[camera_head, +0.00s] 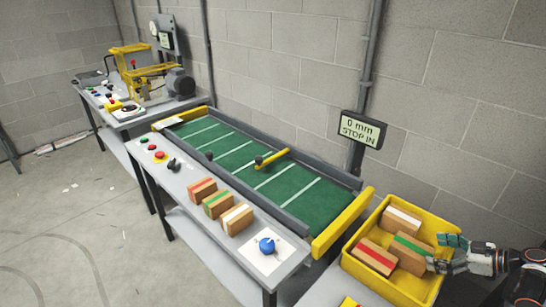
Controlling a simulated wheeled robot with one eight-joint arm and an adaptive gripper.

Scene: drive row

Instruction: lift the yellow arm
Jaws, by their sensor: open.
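A short yellow arm (273,157) reaches across the green conveyor belt from its far rail, near the middle of the belt. A dark knob (259,160) sits at its near end. The arm looks low and close to level over the belt; I cannot tell whether it touches it. My gripper (440,252) is open at the lower right, over the right side of the yellow crate, well away from the yellow arm. It appears to hold nothing, and its fingers partly cover the crate's rim.
The yellow crate (408,292) holds brown boxes with red, green and white stripes. Similar boxes (217,203), a blue knob (267,245) and buttons (159,155) stand on the grey front bench. A yellow bar (343,222) closes the belt's right end. A sign (360,129) reads "0 mm STOP IN".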

